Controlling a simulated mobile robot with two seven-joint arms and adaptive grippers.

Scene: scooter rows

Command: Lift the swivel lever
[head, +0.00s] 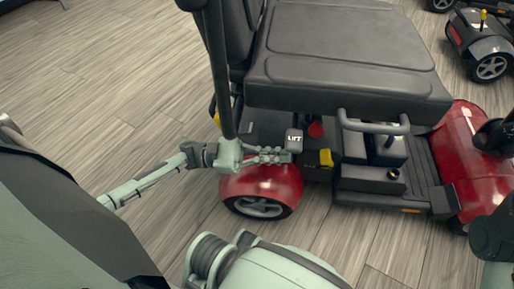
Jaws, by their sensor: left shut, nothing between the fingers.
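The swivel lever appears to be the grey paddle marked LIFT (293,139), below the front edge of the black scooter seat (350,85) and above the red rear fender. My left gripper (286,154) comes in from the left. Its fingers are shut and empty, with their tips just under the LIFT paddle. I cannot tell whether they touch it. The lever's inner end is hidden under the seat. My right gripper is not in view.
The red scooter (262,183) has a dark armrest post (217,70) beside my left wrist. A red knob (316,129), a yellow tab (326,157) and a grey handle bar (372,126) are right of the lever. Another scooter (486,42) stands at upper right. Wooden floor at left is clear.

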